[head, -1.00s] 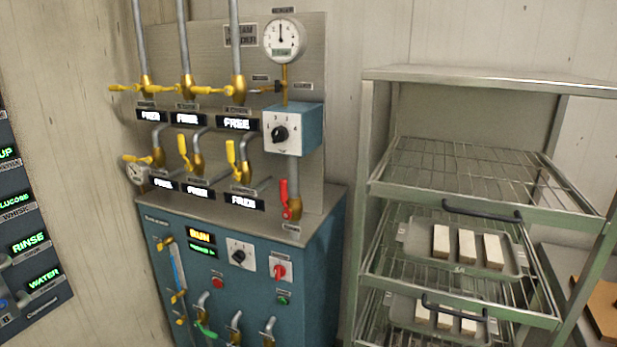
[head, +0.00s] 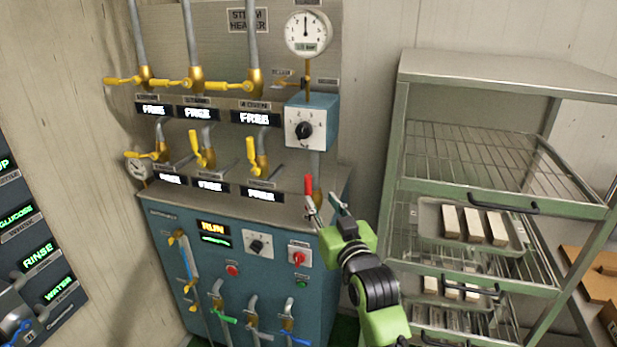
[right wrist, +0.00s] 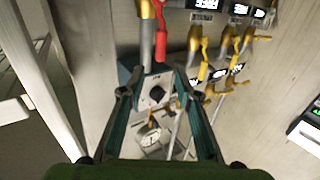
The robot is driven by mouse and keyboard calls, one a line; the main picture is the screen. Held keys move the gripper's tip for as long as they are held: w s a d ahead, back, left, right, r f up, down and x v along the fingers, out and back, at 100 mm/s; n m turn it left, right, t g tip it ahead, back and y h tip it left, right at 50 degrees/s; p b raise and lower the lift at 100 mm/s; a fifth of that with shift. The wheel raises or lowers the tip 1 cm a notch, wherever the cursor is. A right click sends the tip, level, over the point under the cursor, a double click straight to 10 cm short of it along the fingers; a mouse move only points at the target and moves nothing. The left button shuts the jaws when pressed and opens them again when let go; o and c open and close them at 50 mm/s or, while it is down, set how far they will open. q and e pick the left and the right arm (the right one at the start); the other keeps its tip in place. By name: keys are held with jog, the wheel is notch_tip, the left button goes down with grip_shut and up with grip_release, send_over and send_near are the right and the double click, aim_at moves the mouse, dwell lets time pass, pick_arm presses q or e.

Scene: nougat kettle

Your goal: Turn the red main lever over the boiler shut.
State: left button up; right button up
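The red main lever (head: 308,185) stands upright beside the grey pipe above the boiler (head: 323,265), below the blue dial box. It also shows in the right wrist view (right wrist: 164,38), just beyond the fingertips. My right gripper (head: 325,202) is open and empty in front of the boiler top. In the head view its left fingertip overlaps the lever's lower end; I cannot tell whether they touch. In the right wrist view the two fingers (right wrist: 160,72) are spread, with the lever ahead of the gap. The lever's lower mount is partly hidden by the gripper. My left gripper is out of view.
Yellow valve levers (head: 201,150) and lit displays sit left of the red lever. The blue dial box (head: 306,122) and a gauge (head: 308,35) are above it. A metal rack (head: 480,196) with trays stands close on the right. A control panel (head: 35,245) is at far left.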

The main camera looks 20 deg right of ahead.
aim_at(309, 181)
jog(key=w+p, duration=0.2)
jog(key=w, duration=0.8)
jog(key=shift+w+p, duration=0.15)
jog(key=shift+p, duration=0.15)
jog(key=shift+w, duration=0.7)
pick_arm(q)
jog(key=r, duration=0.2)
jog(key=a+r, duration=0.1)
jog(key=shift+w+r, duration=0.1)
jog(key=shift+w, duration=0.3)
pick_arm(e)
grip_shut()
